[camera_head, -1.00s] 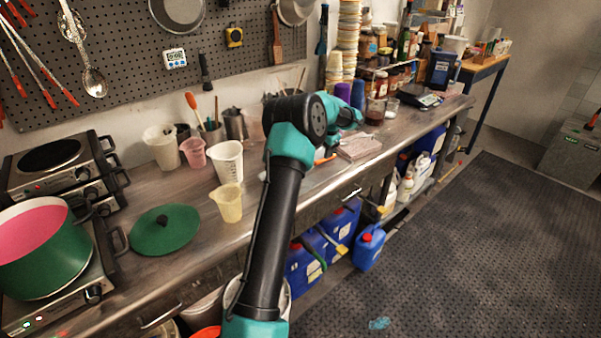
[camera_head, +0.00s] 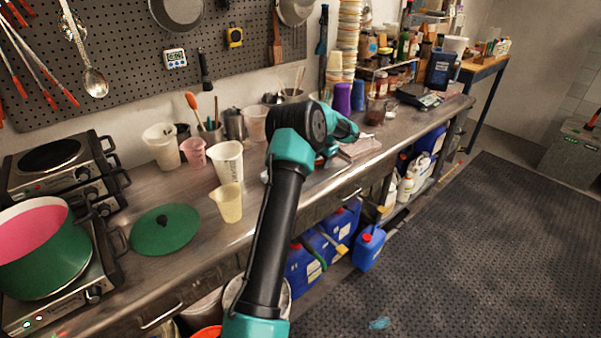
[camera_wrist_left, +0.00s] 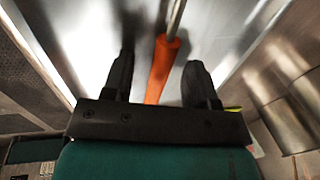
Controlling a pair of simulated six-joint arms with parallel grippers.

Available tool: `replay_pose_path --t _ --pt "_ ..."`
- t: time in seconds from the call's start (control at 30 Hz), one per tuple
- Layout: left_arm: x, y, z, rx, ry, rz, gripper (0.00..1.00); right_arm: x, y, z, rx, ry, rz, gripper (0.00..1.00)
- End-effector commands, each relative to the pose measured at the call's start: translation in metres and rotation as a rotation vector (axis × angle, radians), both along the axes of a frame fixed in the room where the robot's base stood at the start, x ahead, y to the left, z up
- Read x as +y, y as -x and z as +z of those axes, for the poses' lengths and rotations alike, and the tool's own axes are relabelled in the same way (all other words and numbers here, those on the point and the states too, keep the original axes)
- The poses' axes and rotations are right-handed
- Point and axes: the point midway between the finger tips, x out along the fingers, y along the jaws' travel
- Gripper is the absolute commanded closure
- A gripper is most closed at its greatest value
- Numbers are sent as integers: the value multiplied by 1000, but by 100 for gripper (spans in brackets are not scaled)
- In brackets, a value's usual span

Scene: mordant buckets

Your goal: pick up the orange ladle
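The orange ladle's handle (camera_wrist_left: 163,68) shows in the left wrist view, with a thin metal shaft running up from it over a shiny metal surface. The bowl of the ladle is out of that view. My left gripper (camera_wrist_left: 159,63) is open, with one dark finger on each side of the handle and a gap to both. Whether the handle is level with the fingertips or below them I cannot tell. In the head view my left gripper (camera_head: 328,152) is low over the counter and its arm largely hides the ladle. My right gripper is not in view.
The steel counter (camera_head: 235,205) holds a pale yellow jug (camera_head: 228,203), a white measuring cup (camera_head: 228,162) and a green lid (camera_head: 164,230) left of my arm. A pinkish block (camera_head: 361,148) lies just right of the gripper. Purple cups (camera_head: 343,97) stand behind.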

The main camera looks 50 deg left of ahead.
Motion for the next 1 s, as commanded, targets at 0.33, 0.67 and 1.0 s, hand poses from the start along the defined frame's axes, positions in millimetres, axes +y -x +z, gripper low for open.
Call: replay_pose_path --t 0.33,0.67,1.0 --pt "0 1 -4 5 3 0 70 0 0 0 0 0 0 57" --pt "0 1 -2 4 2 1 100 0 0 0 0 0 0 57" --pt "0 0 1 2 1 0 100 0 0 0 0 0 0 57"
